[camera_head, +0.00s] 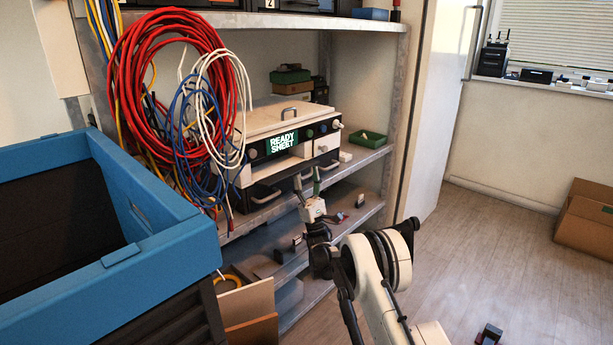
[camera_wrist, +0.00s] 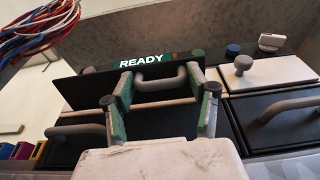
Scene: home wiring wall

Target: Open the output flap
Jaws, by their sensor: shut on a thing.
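The pale device (camera_head: 290,112) sits on the middle shelf, its green display (camera_head: 282,142) reading "READY SHEET". In the wrist view, a black flap (camera_wrist: 85,90) with a grey bar handle (camera_wrist: 160,80) lies just below the display (camera_wrist: 142,60). The flap looks angled out from the front; how far I cannot tell exactly. My gripper (camera_head: 308,178) is at the device's lower front. In the wrist view my gripper (camera_wrist: 161,68) has one green-padded finger at each end of the handle and is shut on it. The fingers cover the handle ends; the flap is hardly visible in the head view.
Red, blue and white cable coils (camera_head: 170,85) hang left of the device. A blue crate (camera_head: 150,250) stands at the front left. A green tray (camera_head: 369,139) sits right of the device. The floor (camera_head: 480,250) at right is mostly clear.

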